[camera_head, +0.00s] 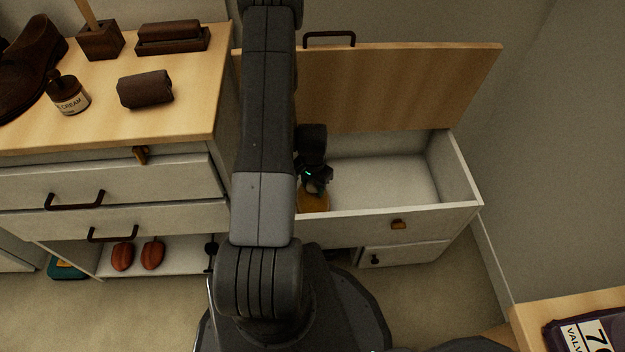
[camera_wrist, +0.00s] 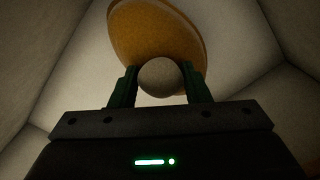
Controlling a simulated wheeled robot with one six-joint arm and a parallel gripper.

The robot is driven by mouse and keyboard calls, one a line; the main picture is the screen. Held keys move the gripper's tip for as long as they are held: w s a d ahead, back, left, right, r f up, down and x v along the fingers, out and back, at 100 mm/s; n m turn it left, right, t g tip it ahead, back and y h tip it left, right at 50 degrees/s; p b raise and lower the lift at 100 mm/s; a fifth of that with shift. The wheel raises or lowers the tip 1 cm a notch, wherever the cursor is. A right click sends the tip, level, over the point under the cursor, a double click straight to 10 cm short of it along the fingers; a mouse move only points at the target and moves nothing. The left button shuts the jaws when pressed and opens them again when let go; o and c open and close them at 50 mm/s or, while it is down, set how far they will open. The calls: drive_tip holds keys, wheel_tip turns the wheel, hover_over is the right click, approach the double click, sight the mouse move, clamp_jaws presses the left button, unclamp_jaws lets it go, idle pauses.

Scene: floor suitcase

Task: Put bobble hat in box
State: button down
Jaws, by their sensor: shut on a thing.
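The bobble hat (camera_head: 313,203) is mustard yellow and shows inside the white box (camera_head: 437,212), near its left end, partly hidden by my arm. In the wrist view the hat (camera_wrist: 150,30) hangs beyond my fingers, with its pale round bobble (camera_wrist: 160,77) between them. My gripper (camera_head: 316,184) is down inside the box; in the wrist view my gripper (camera_wrist: 161,88) is shut on the bobble. The box's wooden lid (camera_head: 400,85) stands open at the back. Whether the hat touches the box floor I cannot tell.
A cabinet (camera_head: 110,182) stands left of the box, with a shoe (camera_head: 28,62), a cream jar (camera_head: 68,93) and brushes on top. The right part of the box is empty. A wooden surface (camera_head: 560,312) with a dark package (camera_head: 590,335) is at the lower right.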

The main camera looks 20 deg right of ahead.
drive_tip(key=w, duration=0.2)
drive_tip(key=w+f+b, duration=0.1)
drive_tip(key=shift+w+d, duration=0.15)
drive_tip(key=shift+d, duration=0.25)
drive_tip(key=shift+f, duration=0.1)
drive_tip(key=c, duration=0.8)
unclamp_jaws()
drive_tip(key=shift+o, duration=0.2)
wheel_tip(320, 180, up, 12)
drive_tip(key=p, duration=0.3)
